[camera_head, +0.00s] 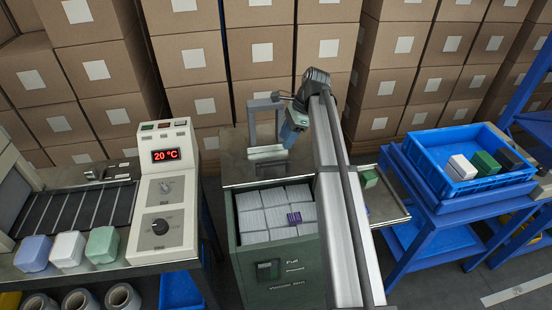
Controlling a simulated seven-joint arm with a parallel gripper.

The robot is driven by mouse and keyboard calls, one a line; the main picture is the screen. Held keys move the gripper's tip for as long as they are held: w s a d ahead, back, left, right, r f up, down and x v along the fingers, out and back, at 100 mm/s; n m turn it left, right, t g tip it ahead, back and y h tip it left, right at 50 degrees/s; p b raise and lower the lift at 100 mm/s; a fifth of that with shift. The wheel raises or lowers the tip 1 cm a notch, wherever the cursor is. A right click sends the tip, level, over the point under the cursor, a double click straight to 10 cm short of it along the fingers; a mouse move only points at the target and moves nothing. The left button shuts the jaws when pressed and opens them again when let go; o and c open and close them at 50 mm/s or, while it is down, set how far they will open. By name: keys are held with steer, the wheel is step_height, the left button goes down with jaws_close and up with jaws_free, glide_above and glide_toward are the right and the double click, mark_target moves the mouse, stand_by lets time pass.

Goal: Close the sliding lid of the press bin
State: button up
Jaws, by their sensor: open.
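The press bin (246,262) is a dark green box in the middle of the view. Its top is open at the front and shows rows of white packs (265,220) and one purple pack (294,217). A flat grey metal lid (238,170) lies behind the opening, slid towards the back. An upright grey handle frame (252,122) stands at the lid's rear. My gripper (288,142) points down just right of this handle, above the lid. It is open; its fingers are small and partly hidden, and I cannot tell whether it touches the handle.
A control panel (164,200) reading 20 °C and a conveyor (85,212) with three coloured packs stand at left. A blue crate (430,165) on a blue stand is at right. A side shelf (393,213) holds a green block. Stacked cartons (190,58) close off the back.

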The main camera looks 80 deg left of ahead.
mark_target(274, 162)
steer(key=x, duration=0.9)
steer(key=shift+f, duration=0.4)
steer(key=shift+c, duration=0.3)
jaws_close()
